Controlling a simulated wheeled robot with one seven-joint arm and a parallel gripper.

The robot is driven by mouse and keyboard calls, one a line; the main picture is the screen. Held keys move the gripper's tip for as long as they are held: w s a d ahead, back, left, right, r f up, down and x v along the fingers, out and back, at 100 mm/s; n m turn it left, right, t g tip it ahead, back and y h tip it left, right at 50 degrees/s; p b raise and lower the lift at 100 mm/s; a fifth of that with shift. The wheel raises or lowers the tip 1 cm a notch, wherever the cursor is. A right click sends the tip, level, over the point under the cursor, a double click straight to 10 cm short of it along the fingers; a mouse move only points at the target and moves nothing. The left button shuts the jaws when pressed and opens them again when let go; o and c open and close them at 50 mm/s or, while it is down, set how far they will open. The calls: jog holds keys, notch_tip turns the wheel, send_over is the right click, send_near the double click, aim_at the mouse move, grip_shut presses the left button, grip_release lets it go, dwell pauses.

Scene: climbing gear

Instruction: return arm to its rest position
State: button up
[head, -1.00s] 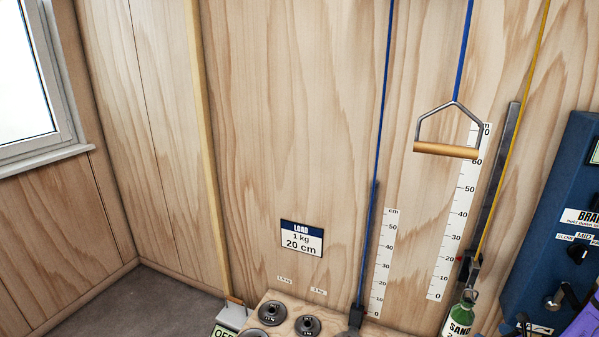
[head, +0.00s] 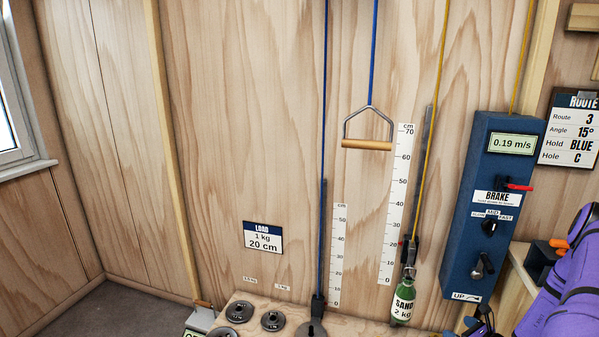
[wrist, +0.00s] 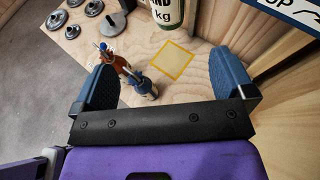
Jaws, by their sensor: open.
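My gripper (wrist: 165,85) shows in the wrist view with its two blue fingers spread wide and nothing held between them. Beyond the fingers, a small blue-and-orange item (wrist: 135,78) stands on the wooden bench. It looks apart from both fingers. In the head view, part of my purple arm (head: 566,300) is at the lower right, in front of the wall gear. A dark blue part at the bottom edge may be my gripper, but it is mostly cut off.
The blue brake box (head: 474,215) reads 0.19 m/s and stands close to my arm. The green sand bottle (head: 403,302) hangs on a yellow rope near a yellow square (wrist: 163,60). Disc weights (head: 272,321) lie on the bench. A wooden-grip handle (head: 366,145) hangs on blue cord.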

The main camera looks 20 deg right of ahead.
jog(key=w+a+r+n+g+y, duration=0.2)
jog(key=w+a+r+n, duration=0.15)
jog(key=r, duration=0.55)
jog(key=w+a+r+n+g+y, duration=0.1)
jog(key=w+a+r+n+y, duration=0.1)
jog(key=a+r+n, duration=0.5)
jog(key=w+a+r+n+g+y, duration=0.2)
jog(key=w+a+r+y, duration=0.1)
jog(key=r, duration=0.9)
jog(key=s+a+r+n+g, duration=0.1)
jog(key=a+r+n+g, duration=0.2)
jog(key=a+r+n, duration=0.45)
jog(key=s+a+r+n+g+h, duration=0.2)
jog(key=s+a+r+n, duration=0.1)
jog(key=s+a+r, duration=0.4)
jog(key=s+a+r+n+g+h, duration=0.15)
jog(key=s+a+r+n, duration=0.35)
jog(key=r, duration=0.5)
jog(key=s+a+r+n+t+h, duration=0.1)
jog(key=s+a+r+n+h, duration=0.1)
jog(key=s, duration=0.5)
jog(key=s+a+r+n+t+h, duration=0.2)
jog(key=s+r+n+h, duration=0.1)
jog(key=s, duration=0.5)
jog(key=shift+s+a+r+n+h, duration=0.15)
jog(key=shift+a+r+n+h, duration=0.25)
jog(key=shift+r, duration=0.55)
